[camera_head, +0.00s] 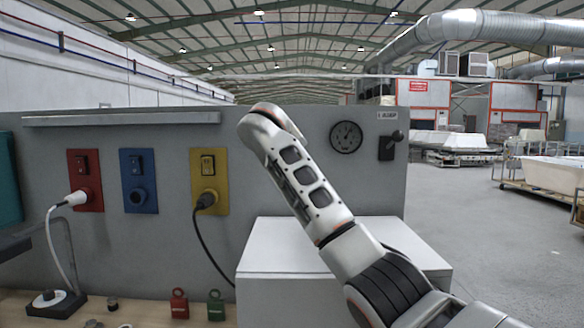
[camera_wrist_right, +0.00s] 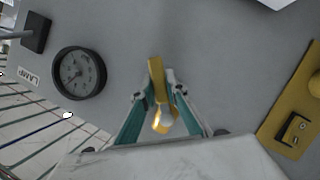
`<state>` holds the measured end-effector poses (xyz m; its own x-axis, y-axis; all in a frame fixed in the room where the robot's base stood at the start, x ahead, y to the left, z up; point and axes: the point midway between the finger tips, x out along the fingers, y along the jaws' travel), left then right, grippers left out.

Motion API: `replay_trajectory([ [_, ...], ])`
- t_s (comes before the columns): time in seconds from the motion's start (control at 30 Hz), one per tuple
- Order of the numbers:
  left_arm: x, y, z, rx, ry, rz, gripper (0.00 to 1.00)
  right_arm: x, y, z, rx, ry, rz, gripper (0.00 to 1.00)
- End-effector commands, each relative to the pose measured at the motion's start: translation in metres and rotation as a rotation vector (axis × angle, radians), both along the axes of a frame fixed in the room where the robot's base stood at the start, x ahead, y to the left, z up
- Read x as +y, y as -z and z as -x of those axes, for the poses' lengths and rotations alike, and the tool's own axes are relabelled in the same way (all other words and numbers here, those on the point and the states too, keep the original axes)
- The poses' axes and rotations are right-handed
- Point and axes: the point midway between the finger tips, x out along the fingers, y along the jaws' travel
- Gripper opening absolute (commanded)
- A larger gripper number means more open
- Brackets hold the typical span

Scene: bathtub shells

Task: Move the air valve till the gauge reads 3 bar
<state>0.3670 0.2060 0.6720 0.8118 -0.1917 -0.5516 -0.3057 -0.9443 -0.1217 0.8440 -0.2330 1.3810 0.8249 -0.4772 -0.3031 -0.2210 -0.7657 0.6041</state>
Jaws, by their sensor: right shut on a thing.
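The air valve's yellow lever (camera_wrist_right: 157,75) shows in the right wrist view, in front of the grey panel. My right gripper (camera_wrist_right: 165,108) is shut on this lever, with its teal fingers on either side. In the head view my right arm hides the lever and the gripper. The round gauge (camera_head: 347,137) is on the panel to the right of my arm. It also shows in the right wrist view (camera_wrist_right: 79,73), turned. Its needle is too small for me to read a value.
Red (camera_head: 85,180), blue (camera_head: 138,180) and yellow (camera_head: 209,181) socket plates line the panel; plugs sit in the red and yellow ones. A lever switch (camera_head: 390,146) is right of the gauge. A white box (camera_head: 275,260) stands below my arm. Small padlocks (camera_head: 179,304) are on the bench.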

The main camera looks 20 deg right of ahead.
Motion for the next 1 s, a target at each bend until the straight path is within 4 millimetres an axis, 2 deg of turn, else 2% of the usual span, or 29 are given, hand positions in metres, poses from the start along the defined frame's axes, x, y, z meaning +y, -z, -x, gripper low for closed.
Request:
replay_trajectory([
  [0.1, -0.007, -0.014, -0.004, -0.013, 0.009, 0.008, 0.31, -0.002, -0.011, 0.004, 0.009, -0.004, 0.066, 0.00],
  [0.2, -0.007, -0.018, -0.003, -0.016, 0.009, 0.010, 0.31, -0.003, -0.010, 0.004, 0.016, -0.002, 0.089, 0.00],
  [0.47, -0.005, -0.008, 0.006, 0.008, 0.007, 0.004, 0.31, -0.004, -0.008, 0.004, 0.020, -0.001, 0.093, 0.00],
  [0.5, -0.004, -0.007, 0.007, 0.009, 0.007, 0.004, 0.31, -0.004, -0.008, 0.004, 0.020, -0.001, 0.093, 0.20],
  [0.53, -0.004, -0.006, 0.007, 0.011, 0.007, 0.003, 0.31, -0.004, -0.007, 0.004, 0.020, 0.000, 0.092, 0.28],
  [0.57, -0.004, -0.005, 0.008, 0.013, 0.006, 0.002, 0.31, -0.004, -0.007, 0.004, 0.020, 0.000, 0.092, 0.31],
  [0.87, -0.003, -0.007, 0.005, 0.007, 0.004, 0.001, 0.31, -0.004, -0.004, 0.003, 0.027, 0.000, 0.093, 0.31],
  [1.0, -0.003, -0.008, 0.004, 0.004, 0.005, 0.002, 0.31, 0.000, -0.006, 0.009, 0.027, -0.002, 0.092, 0.31],
])
